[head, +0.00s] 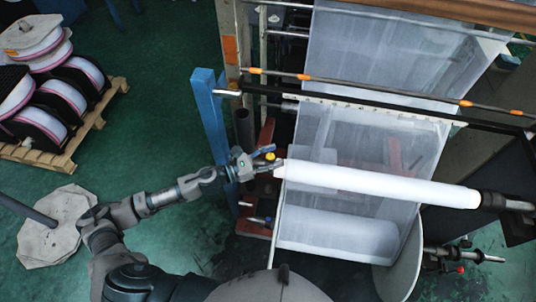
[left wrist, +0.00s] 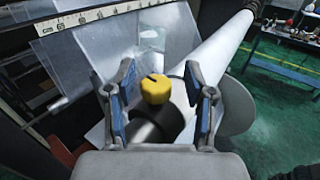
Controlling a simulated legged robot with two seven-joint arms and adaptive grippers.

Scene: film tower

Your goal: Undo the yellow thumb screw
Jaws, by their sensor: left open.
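The yellow thumb screw (left wrist: 155,89) shows in the left wrist view as a ribbed knob with a dark mark on top. It sits on a dark collar at the near end of the white film roll (left wrist: 222,48). My left gripper (left wrist: 161,85) is open, with its blue-padded fingers on either side of the screw and a gap to each. In the head view, the left gripper (head: 262,160) is at the left end of the white roll (head: 380,185), and the screw (head: 270,156) shows as a small yellow spot there. My right gripper is not in view.
A blue post (head: 210,125) stands just left of the gripper. A black bar and a rod with orange marks cross above the roll. A pallet (head: 70,145) with several film spools stands at the left. The green floor between is mostly clear.

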